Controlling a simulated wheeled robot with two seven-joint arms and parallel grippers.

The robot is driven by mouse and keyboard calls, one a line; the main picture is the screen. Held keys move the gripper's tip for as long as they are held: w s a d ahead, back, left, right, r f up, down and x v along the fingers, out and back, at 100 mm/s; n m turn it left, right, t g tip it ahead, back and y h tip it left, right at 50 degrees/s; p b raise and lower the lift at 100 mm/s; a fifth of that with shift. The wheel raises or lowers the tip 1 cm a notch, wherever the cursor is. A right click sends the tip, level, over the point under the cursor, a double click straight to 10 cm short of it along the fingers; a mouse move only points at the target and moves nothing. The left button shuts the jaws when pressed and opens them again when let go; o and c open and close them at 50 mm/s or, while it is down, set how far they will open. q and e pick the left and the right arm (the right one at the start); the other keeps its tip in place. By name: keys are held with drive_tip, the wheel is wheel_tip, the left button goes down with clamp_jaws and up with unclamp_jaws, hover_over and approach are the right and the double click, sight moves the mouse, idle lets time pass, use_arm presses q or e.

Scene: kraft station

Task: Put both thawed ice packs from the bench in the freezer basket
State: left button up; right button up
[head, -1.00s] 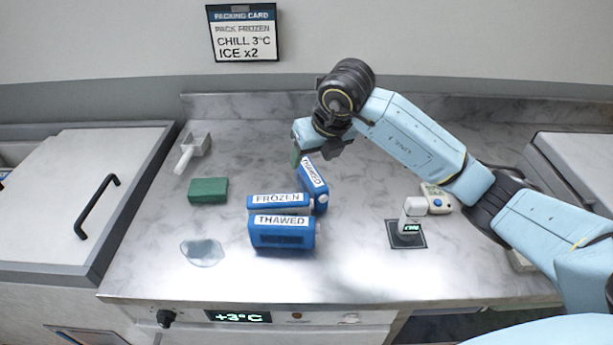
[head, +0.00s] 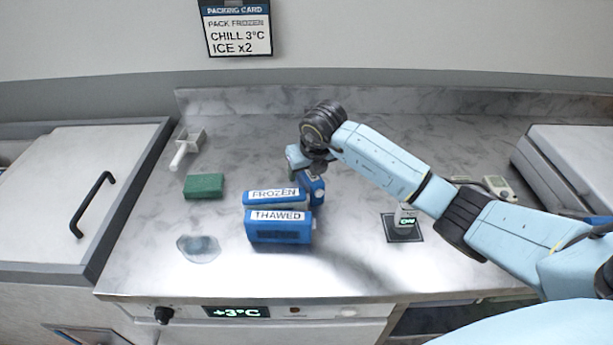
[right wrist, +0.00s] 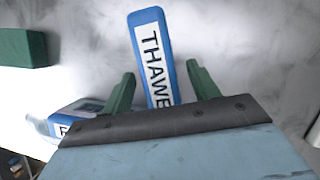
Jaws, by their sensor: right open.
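One blue ice pack labelled THAWED (head: 282,236) lies at the front of the bench group. A pack labelled FROZEN (head: 272,197) lies right behind it. Another blue pack (head: 315,188) is angled behind these, partly hidden by my right gripper (head: 298,172); in the right wrist view its label (right wrist: 155,55) reads as THAWED, cut off at the end. The right gripper is open, its green fingers (right wrist: 162,88) on either side of this pack. The freezer basket cannot be made out. My left gripper is not in view.
A green block (head: 204,186), a white scoop (head: 186,150) and a clear puddle-like patch (head: 198,249) are on the left of the bench. A small device on a dark pad (head: 403,233) stands right. A lidded chest (head: 60,200) with a black handle is at left.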

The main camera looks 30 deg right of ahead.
drive_tip(key=shift+w+f, duration=0.2)
drive_tip(key=shift+f, duration=0.35)
drive_tip(key=shift+r, duration=0.1)
clamp_jaws()
